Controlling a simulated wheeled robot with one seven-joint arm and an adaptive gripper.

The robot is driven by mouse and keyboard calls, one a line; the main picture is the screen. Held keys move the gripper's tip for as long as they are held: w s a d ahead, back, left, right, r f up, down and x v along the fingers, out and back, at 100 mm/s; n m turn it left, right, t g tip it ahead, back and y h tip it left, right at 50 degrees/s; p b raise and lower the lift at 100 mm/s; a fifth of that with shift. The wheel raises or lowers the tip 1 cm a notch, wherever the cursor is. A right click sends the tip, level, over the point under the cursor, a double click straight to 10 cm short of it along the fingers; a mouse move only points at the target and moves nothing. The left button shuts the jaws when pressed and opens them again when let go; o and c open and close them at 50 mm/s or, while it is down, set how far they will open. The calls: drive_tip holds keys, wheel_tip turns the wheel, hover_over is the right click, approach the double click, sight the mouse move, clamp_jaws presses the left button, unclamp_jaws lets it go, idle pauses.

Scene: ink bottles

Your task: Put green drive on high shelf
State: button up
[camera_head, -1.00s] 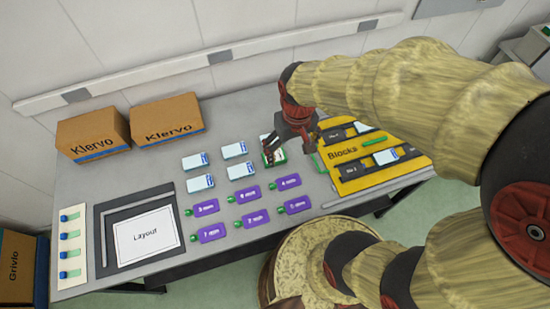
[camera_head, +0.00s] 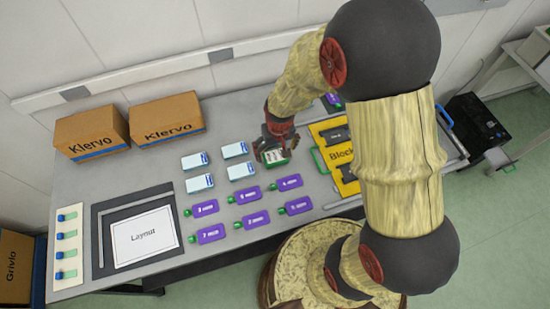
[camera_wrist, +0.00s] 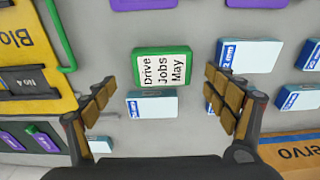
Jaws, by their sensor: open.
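The green drive (camera_head: 277,157) lies on the grey table, left of the yellow Blocks tray (camera_head: 325,127). In the wrist view the drive (camera_wrist: 162,50) is a green case with a white label reading "Drive Jobs May". My gripper (camera_head: 272,148) is above the drive and partly covers it in the head view. In the wrist view my gripper's (camera_wrist: 160,88) fingers are open and spread to either side of the drive, with nothing held. Whether they touch it I cannot tell. I cannot clearly make out a high shelf.
White-blue boxes (camera_head: 235,150) stand left of the drive; another (camera_wrist: 152,105) is close beside it in the wrist view. Several purple bottles (camera_head: 246,194) lie nearer the front. Klervo cartons (camera_head: 167,119) stand at the back. A framed Layout sheet (camera_head: 145,238) is at left.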

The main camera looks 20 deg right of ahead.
sight(275, 156)
drive_tip(key=f, duration=0.3)
drive_tip(key=shift+a+b, duration=0.2)
drive_tip(key=shift+b, duration=0.15)
drive_tip(key=shift+f, duration=0.45)
drive_tip(key=c, duration=0.3)
drive_tip(key=shift+r, duration=0.1)
drive_tip(key=c, duration=1.1)
drive_tip(key=shift+c, duration=0.4)
